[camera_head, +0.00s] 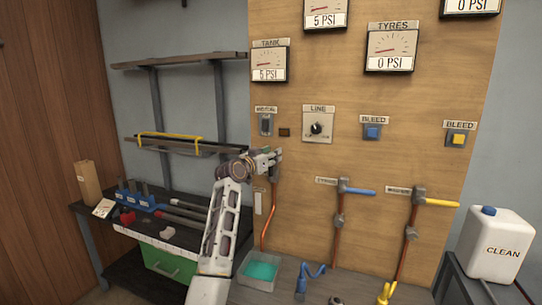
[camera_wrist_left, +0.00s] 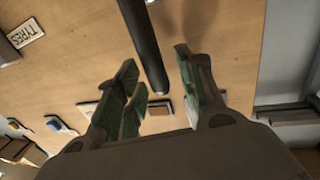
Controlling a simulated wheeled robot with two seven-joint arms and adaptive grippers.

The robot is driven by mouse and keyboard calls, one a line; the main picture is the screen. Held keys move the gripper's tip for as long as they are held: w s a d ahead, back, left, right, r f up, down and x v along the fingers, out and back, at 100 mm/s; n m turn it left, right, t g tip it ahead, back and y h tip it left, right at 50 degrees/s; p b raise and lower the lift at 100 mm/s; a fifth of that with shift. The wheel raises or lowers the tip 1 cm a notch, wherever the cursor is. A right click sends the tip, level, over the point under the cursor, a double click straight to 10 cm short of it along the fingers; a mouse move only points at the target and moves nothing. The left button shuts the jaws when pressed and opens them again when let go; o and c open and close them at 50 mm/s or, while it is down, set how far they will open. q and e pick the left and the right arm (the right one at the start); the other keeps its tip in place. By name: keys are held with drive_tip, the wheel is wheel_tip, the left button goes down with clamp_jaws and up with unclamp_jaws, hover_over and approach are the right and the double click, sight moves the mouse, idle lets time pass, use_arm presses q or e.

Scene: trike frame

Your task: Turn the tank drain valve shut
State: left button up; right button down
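My left gripper (camera_head: 266,159) is at the wooden panel, at the upper end of the copper drain pipe (camera_head: 268,218). The pipe runs down to a tray of green liquid (camera_head: 262,271). The gripper and wrist hide most of the drain valve in the head view; a grey part (camera_head: 276,172) shows beside the fingers. In the left wrist view the fingers (camera_wrist_left: 160,95) are spread apart. A dark bar (camera_wrist_left: 144,42), perhaps the valve lever, reaches down between them, with space on both sides. I cannot tell its exact angle to the pipe. My right gripper is not in view.
The TANK gauge (camera_head: 269,62) reads 5 PSI above the gripper. A blue-handled valve (camera_head: 358,191) and a yellow-handled valve (camera_head: 437,202) stand to the right. A LINE knob (camera_head: 317,128) is just above right. A workbench with tools (camera_head: 165,225) is at left.

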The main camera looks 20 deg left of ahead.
use_arm(q)
clamp_jaws()
idle(0.3)
